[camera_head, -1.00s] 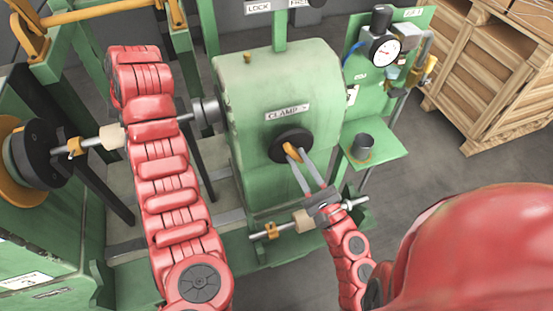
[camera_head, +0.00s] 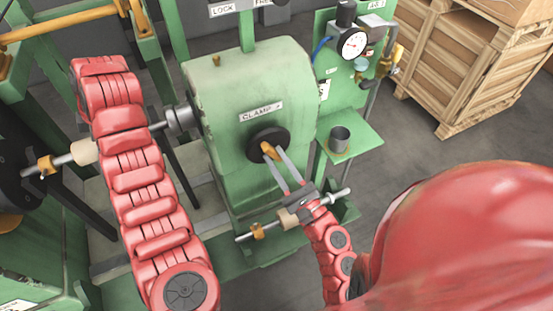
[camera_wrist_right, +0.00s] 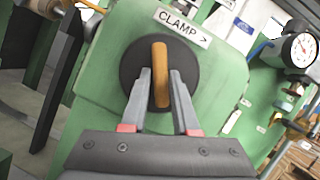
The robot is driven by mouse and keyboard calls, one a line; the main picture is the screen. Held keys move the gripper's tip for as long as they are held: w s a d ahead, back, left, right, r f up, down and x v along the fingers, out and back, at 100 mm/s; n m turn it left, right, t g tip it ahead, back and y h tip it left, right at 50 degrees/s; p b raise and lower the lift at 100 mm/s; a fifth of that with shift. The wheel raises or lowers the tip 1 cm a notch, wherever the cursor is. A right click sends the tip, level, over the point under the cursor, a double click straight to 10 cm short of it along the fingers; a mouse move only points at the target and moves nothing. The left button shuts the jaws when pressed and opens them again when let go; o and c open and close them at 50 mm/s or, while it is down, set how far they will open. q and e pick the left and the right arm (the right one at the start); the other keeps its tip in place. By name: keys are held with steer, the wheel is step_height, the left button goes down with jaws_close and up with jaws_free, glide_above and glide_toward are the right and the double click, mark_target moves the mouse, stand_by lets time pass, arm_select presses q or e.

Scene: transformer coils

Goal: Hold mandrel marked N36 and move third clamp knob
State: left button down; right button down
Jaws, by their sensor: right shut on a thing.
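The clamp knob (camera_head: 254,143) is a black disc with a yellow-orange bar handle, on the green housing under a "CLAMP" label; the wrist view shows the handle upright (camera_wrist_right: 160,60). My right gripper (camera_head: 277,155) has its two grey fingers on either side of the handle, shut on it; they also show in the wrist view (camera_wrist_right: 161,88). A mandrel shaft (camera_head: 50,164) runs behind my red left arm to a grey chuck (camera_head: 180,118). No N36 mark is readable. My left gripper is mostly hidden behind its arm, so its grip cannot be seen.
A second shaft with a wooden piece (camera_head: 288,219) lies below the knob, close to my right wrist. A green shelf with a grey cup (camera_head: 340,138) and a dial gauge (camera_head: 352,44) stand to the right. Wooden crates (camera_head: 455,75) are at the back right.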

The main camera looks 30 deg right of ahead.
steer(key=shift+a+f, duration=0.35)
steer(key=shift+f, duration=0.1)
steer(key=c, duration=0.8)
jaws_free()
steer(key=shift+o, duration=0.2)
steer(key=shift+r, duration=0.2)
steer(key=shift+d, duration=0.2)
steer(key=shift+s+d, duration=0.15)
steer(key=shift+s, duration=0.1)
steer(key=v, duration=1.1)
steer(key=shift+s, duration=0.2)
